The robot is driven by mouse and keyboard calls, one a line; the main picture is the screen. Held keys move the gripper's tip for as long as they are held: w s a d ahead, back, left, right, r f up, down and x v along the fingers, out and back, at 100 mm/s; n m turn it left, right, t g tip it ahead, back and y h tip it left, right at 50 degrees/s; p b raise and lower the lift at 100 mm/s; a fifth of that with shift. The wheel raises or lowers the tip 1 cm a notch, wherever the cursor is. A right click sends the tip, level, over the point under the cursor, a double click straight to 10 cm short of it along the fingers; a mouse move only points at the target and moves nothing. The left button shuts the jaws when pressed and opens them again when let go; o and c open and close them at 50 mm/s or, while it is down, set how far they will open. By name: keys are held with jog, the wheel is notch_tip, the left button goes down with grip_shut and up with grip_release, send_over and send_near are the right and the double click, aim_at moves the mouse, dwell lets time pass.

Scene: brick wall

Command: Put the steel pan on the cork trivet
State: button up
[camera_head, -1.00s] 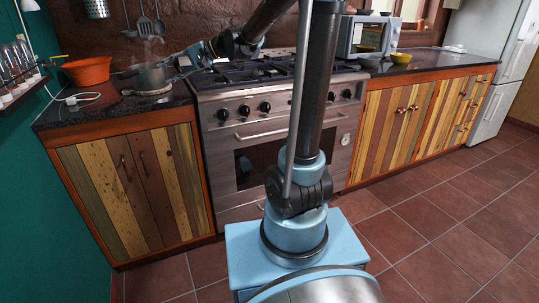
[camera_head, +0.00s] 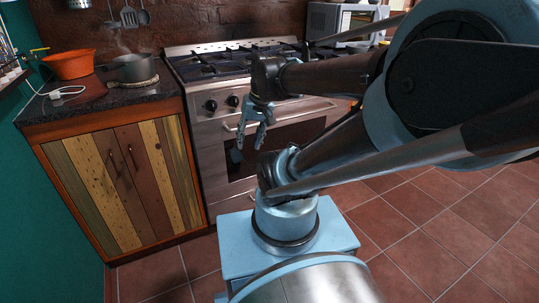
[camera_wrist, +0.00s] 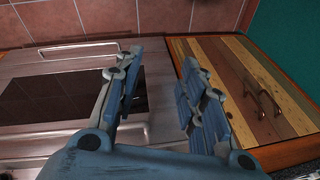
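The steel pan (camera_head: 131,68) is on the dark counter left of the stove, with faint steam above it. My gripper (camera_head: 249,146) hangs in front of the stove, well right of and below the pan, fingers pointing down. The wrist view shows my gripper (camera_wrist: 160,75) with its two fingers apart and nothing between them. Neither pan nor trivet shows there.
An orange bowl (camera_head: 70,64) and a white cable (camera_head: 66,92) are on the counter left of the pan. The stove (camera_head: 215,62) stands right of the counter, with a microwave (camera_head: 335,22) further right. Utensils (camera_head: 128,15) hang on the wall. The tiled floor in front is clear.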

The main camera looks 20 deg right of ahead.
jog(key=s+d+f+h, duration=0.2)
jog(key=s+d+f, duration=0.2)
jog(key=d, duration=0.2)
jog(key=shift+s+f, duration=0.15)
jog(key=shift+s, duration=0.1)
jog(key=shift+a, duration=0.1)
dwell(0.9)
